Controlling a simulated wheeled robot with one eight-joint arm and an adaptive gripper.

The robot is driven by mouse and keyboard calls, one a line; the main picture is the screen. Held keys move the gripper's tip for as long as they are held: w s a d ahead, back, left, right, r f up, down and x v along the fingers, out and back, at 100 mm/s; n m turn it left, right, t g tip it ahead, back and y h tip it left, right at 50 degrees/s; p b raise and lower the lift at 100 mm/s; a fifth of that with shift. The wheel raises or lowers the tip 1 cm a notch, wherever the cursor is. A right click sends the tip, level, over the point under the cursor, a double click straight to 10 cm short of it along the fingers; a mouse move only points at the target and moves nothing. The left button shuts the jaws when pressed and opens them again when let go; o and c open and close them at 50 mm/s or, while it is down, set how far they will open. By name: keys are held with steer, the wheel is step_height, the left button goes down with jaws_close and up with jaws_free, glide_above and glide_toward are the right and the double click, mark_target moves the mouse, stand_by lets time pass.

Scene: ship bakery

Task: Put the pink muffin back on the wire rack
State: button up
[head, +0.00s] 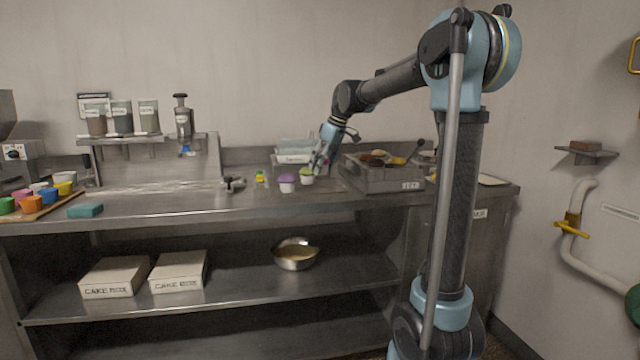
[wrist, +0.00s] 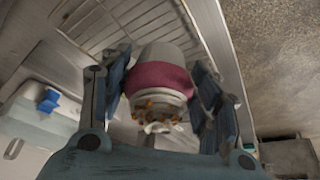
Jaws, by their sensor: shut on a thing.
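In the wrist view, my gripper (wrist: 163,100) is shut on the pink muffin (wrist: 160,78). The muffin shows a pale cup side, a dark pink band and a pale end with orange bits. The wire rack (wrist: 115,25) lies beyond it at the upper left of that view. In the head view, my gripper (head: 318,166) is low over the counter, left of the grey metal box. The held muffin cannot be made out there. Whether it touches the rack is not clear.
A purple-topped muffin (head: 287,180) and a green-topped one (head: 306,173) stand just left of my gripper. A metal box (head: 385,178) with food on it stands to the right. A teal sponge (head: 85,211) and coloured cups are at left. The counter's middle-left is clear.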

mark_target(324, 174)
steer(key=shift+f, duration=3)
steer(key=shift+f, duration=0.1)
steer(key=o, duration=0.8)
steer(key=shift+d, duration=0.1)
steer(key=v, duration=1.2)
steer(key=s+d+f+m+h, duration=0.1)
steer(key=s+d+f+m, duration=0.2)
steer(key=s+d+f, duration=0.5)
steer(key=s+d+f+m+h, duration=0.1)
steer(key=s+d+f+m, duration=0.3)
steer(key=s, duration=0.7)
steer(key=s+d+f+m+h, duration=0.1)
steer(key=s+d+f, duration=0.3)
steer(key=s+f, duration=0.5)
steer(key=s+d+f+m, duration=0.4)
steer(key=s+d+f, duration=0.1)
steer(key=s+f, duration=0.4)
steer(key=shift+f+h, duration=0.4)
steer(key=shift+f, duration=0.2)
